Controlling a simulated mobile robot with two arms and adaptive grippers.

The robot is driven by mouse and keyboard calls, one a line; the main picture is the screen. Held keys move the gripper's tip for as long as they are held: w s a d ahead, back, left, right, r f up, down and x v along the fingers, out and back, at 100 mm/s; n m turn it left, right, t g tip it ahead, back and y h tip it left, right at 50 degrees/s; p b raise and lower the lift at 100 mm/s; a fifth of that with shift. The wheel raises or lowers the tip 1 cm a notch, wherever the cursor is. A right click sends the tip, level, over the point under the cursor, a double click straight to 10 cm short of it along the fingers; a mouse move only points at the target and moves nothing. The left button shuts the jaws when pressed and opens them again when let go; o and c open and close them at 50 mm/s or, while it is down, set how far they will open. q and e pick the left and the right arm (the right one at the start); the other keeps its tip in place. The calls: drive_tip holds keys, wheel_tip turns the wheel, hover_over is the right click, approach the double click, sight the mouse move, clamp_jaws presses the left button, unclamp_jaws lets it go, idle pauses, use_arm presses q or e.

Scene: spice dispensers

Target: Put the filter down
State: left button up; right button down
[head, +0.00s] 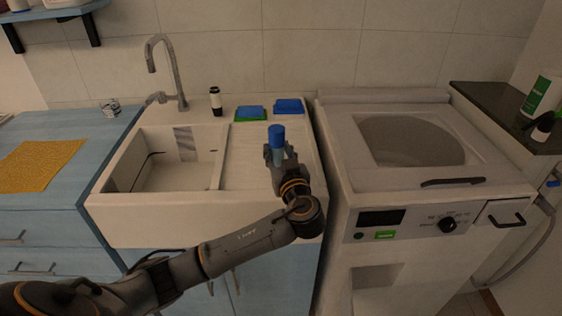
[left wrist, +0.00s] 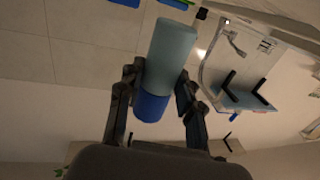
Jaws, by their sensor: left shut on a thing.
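The filter is a small upright-looking cylinder with a bright blue cap (head: 276,133) and a paler grey-blue body. It also shows in the left wrist view, with the pale body (left wrist: 172,55) and the blue end (left wrist: 151,106). My left gripper (head: 280,156) is shut on it, with a finger on either side (left wrist: 158,84). In the head view the filter appears over the ribbed drainboard (head: 242,160), right of the sink basin. I cannot tell how high it is above that surface. My right gripper is not in view.
Behind the drainboard lie a blue sponge on green (head: 250,113), another blue sponge (head: 289,106) and a black-and-white bottle (head: 216,102). The basin (head: 165,170) is left, under a grey tap (head: 178,75). A washing machine (head: 440,195) stands right. The drainboard looks mostly clear.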

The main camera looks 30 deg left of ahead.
use_arm(q)
drive_tip(key=shift+w+f, duration=0.45)
drive_tip(key=shift+f, duration=0.1)
drive_tip(key=f, duration=0.1)
drive_tip(key=f+p, duration=0.1)
drive_tip(key=f, duration=0.1)
drive_tip(key=shift+w, duration=0.2)
drive_tip(key=shift+f, duration=0.25)
drive_tip(key=shift+f+b, duration=0.2)
drive_tip(key=shift+b, duration=0.1)
drive_tip(key=o, duration=1.1)
drive_tip(key=shift+o, duration=0.2)
drive_tip(key=shift+r, duration=0.1)
